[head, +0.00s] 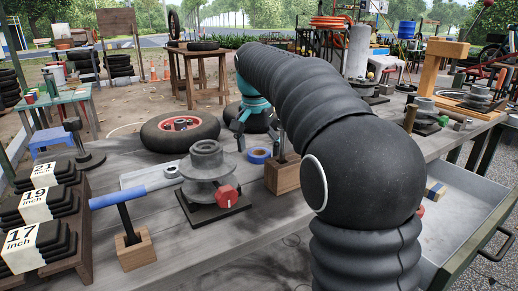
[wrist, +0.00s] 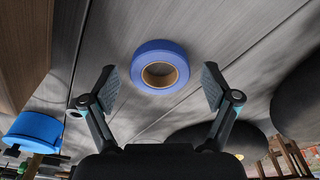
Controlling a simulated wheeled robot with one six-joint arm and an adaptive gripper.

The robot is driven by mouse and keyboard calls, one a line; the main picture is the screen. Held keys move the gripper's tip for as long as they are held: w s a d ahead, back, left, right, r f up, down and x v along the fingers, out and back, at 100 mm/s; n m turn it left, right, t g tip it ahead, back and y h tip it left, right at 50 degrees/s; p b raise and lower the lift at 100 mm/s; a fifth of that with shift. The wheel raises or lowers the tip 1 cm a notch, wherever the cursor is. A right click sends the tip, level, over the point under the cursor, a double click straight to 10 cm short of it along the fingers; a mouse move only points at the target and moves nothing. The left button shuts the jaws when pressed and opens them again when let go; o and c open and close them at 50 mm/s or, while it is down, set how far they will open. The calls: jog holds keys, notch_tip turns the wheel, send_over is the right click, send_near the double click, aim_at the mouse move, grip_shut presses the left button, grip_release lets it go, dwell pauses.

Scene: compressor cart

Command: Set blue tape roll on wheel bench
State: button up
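The blue tape roll (head: 259,155) lies flat on the grey workbench, between a grey stepped hub and a wooden block. In the wrist view the tape roll (wrist: 148,76) shows its brown core, centred between my fingers and lying beyond their tips. My gripper (wrist: 167,86) is open and empty, with one finger to each side of the roll in the picture.
The stepped hub (head: 207,165) stands left of the roll, and the wooden block (head: 282,176) with a post stands right. A red-rimmed wheel (head: 180,133) lies behind. The workbench (head: 225,262) is fairly clear at its front. An open drawer (head: 465,205) juts out at right.

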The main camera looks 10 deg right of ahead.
aim_at(256, 155)
notch_tip(256, 155, up, 12)
jog(key=s+p, duration=0.1)
jog(key=p, duration=0.2)
jog(key=shift+a, duration=0.45)
jog(key=shift+s+r, duration=0.1)
